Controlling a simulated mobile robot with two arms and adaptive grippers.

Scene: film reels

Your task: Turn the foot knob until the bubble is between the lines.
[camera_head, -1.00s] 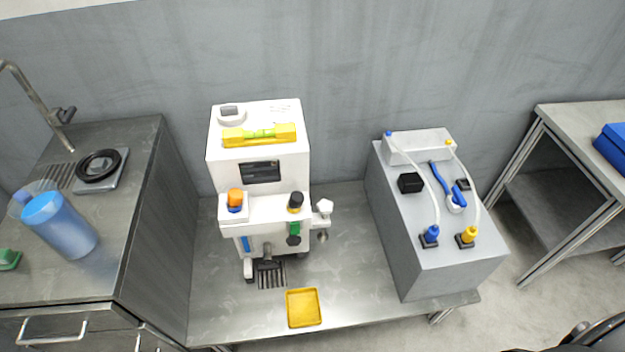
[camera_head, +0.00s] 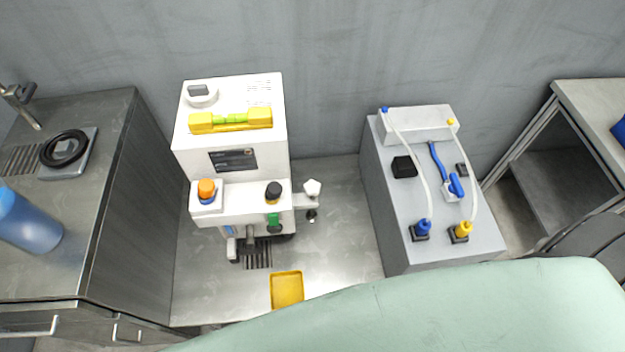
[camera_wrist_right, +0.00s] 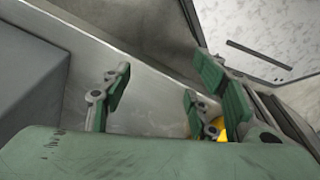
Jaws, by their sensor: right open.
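A white machine (camera_head: 230,160) stands on the low metal table in the head view. A yellow spirit level (camera_head: 230,120) with a green vial lies on its top; the bubble is too small to place against the lines. A white faceted knob (camera_head: 312,188) sits on a bracket at the machine's right side, with a dark foot (camera_head: 311,214) below it. My right gripper (camera_wrist_right: 160,100) is open and empty in the right wrist view, over the grey table surface. My left gripper is not in view.
A yellow tray (camera_head: 287,288) lies on the table in front of the machine. A grey box (camera_head: 372,190) with tubes and blue and yellow fittings stands to the right. My pale green arm covers the lower right.

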